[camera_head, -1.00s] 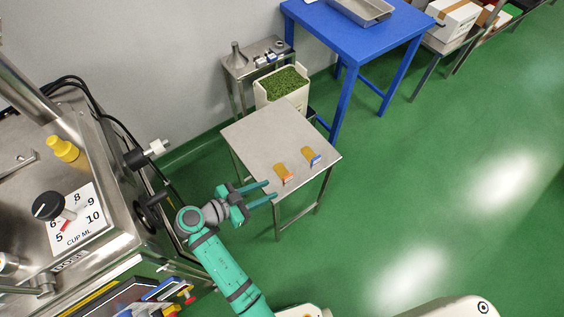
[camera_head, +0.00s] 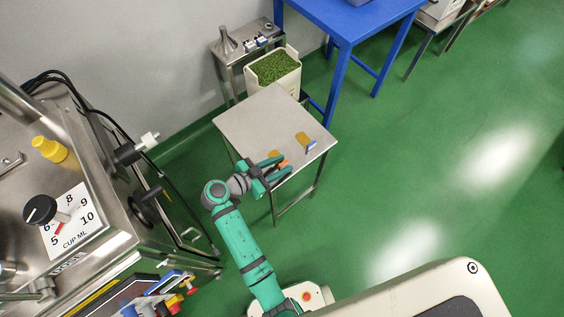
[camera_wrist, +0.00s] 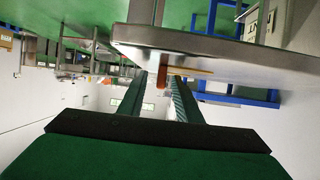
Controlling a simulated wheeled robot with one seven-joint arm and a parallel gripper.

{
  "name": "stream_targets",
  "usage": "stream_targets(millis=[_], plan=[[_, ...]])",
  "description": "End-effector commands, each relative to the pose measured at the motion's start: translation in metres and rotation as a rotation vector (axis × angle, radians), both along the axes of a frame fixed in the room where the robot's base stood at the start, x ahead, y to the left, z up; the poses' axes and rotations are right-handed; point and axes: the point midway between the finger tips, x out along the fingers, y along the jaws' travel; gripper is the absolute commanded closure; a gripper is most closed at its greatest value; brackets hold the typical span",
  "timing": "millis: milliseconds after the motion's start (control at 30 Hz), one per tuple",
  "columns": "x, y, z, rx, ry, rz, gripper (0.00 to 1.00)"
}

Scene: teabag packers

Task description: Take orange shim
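The orange shim (camera_head: 284,163) lies near the front edge of a small steel table (camera_head: 258,122), mostly hidden by my gripper. Its orange end shows between the fingers. In the wrist view the orange end (camera_wrist: 163,72) stands at the table edge, between and beyond the fingertips. My gripper (camera_head: 283,167) is open, with one finger on each side of the shim; contact is not visible. The open fingers also show in the wrist view (camera_wrist: 163,88). A second shim with a blue end (camera_head: 305,142) lies to the right on the same table.
A white bin of green leaf (camera_head: 273,68) and a small steel stand (camera_head: 243,50) are behind the table. A blue table (camera_head: 350,18) stands at the back right. A steel machine with a dial (camera_head: 75,215) is at left. Green floor is open at right.

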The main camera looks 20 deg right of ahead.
Motion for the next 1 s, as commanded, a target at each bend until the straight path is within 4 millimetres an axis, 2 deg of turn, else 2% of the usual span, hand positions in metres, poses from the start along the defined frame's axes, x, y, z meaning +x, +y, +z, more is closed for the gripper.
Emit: stream_targets(millis=[133, 367, 400, 500, 533, 1000], plan=[[0.0037, -0.0121, -0.0045, -0.001, -0.001, -0.001, 0.69], [0.0044, -0.0136, -0.0053, 0.0, 0.0, 0.0, 0.69], [0.0044, -0.0135, -0.0052, 0.0, 0.0, 0.0, 0.71], [0.0045, -0.0134, -0.0052, -0.001, 0.0, 0.0, 0.95], [0.0044, -0.0133, -0.0052, 0.0, 0.0, 0.0, 1.0], [0.0048, -0.0131, 0.0001, -0.001, -0.002, 0.001, 1.0]])
